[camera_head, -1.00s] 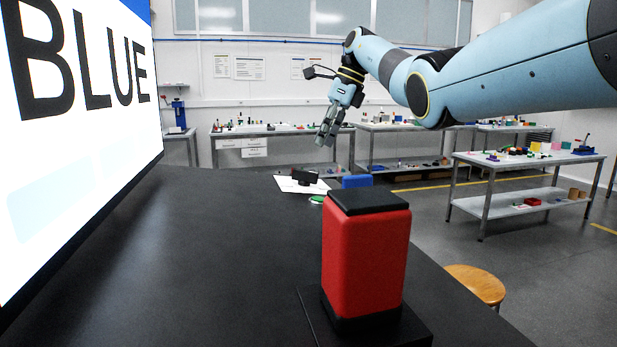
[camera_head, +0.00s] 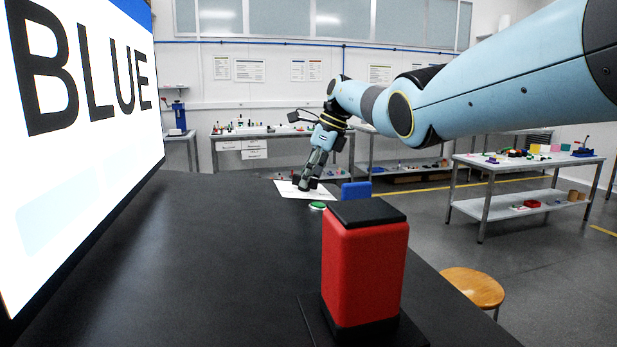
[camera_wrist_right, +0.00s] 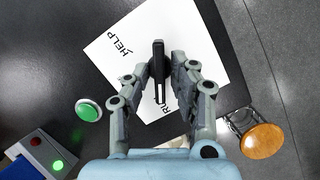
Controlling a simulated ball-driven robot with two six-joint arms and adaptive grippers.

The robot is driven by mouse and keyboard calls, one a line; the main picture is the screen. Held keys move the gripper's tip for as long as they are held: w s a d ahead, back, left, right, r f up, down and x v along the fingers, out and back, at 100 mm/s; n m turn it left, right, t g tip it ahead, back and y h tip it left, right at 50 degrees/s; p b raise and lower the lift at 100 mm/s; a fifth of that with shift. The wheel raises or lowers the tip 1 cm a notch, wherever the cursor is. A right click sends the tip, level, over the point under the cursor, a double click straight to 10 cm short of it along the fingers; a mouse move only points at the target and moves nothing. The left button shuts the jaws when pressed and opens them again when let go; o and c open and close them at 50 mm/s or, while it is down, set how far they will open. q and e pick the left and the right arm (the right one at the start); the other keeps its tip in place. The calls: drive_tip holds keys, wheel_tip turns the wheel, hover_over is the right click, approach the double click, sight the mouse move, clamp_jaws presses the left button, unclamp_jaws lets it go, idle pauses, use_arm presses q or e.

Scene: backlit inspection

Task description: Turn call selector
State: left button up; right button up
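The call selector is a black handle (camera_wrist_right: 158,58) on a white sheet (camera_wrist_right: 108,62) printed "HELP", with a second label partly hidden behind my gripper. In the head view the sheet (camera_head: 287,190) lies at the table's far end, and my right gripper (camera_head: 307,184) is down over it, hiding the handle. In the right wrist view my right gripper (camera_wrist_right: 160,70) is open, one finger on each side of the handle. A gap shows on the left and right of it; contact is not clear. My left gripper is not in view.
A green button (camera_wrist_right: 88,110) and a box with a lit green lamp (camera_wrist_right: 57,165) are beside the sheet. A red block with black top (camera_head: 365,265) stands nearer. A large screen (camera_head: 80,130) reading "BLUE" borders the table's left. A stool (camera_head: 473,287) is at right.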

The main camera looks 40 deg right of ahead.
clamp_jaws()
drive_tip(key=shift+r+m+h+p, duration=0.15)
drive_tip(key=shift+m+h+p, duration=0.15)
drive_tip(key=shift+m+p, duration=0.7)
drive_tip(key=m+p, duration=0.2)
drive_tip(key=shift+a+m+h, duration=0.15)
drive_tip(key=shift+m+h, duration=0.15)
drive_tip(key=m+p, duration=0.1)
drive_tip(key=m, duration=0.2)
drive_tip(key=shift+a+h, duration=0.1)
drive_tip(key=shift+h, duration=0.3)
drive_tip(key=shift+m+h+p, duration=0.5)
drive_tip(key=shift+m+p, duration=0.25)
drive_tip(key=shift+m, duration=1.35)
drive_tip(key=shift+o, duration=1.5)
unclamp_jaws()
